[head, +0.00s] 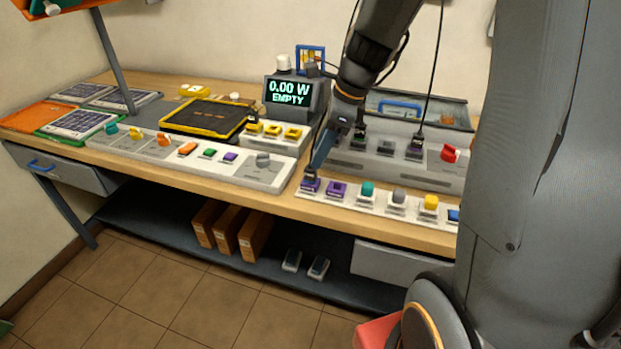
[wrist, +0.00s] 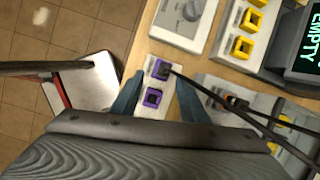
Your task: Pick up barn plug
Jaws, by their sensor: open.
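No barn label is legible, so I cannot tell for certain which plug is the barn one. A purple plug (head: 311,185) stands at the left end of a white strip (head: 380,207) at the bench's front edge; it also shows in the wrist view (wrist: 161,69), where a dark cable seems to run from it to the right. A second purple piece (head: 336,189) sits beside it and also shows in the wrist view (wrist: 152,97). My gripper (head: 316,170) is right above the left purple plug. In the wrist view its blue fingers (wrist: 157,82) are apart, with the purple pieces between them.
Teal, grey, yellow and blue knobs continue along the strip to the right. A grey panel with black plugs and a red switch (head: 449,153) stands behind it. A white control box (head: 262,173) is to the left. The display (head: 290,94) reads 0.00 W EMPTY.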

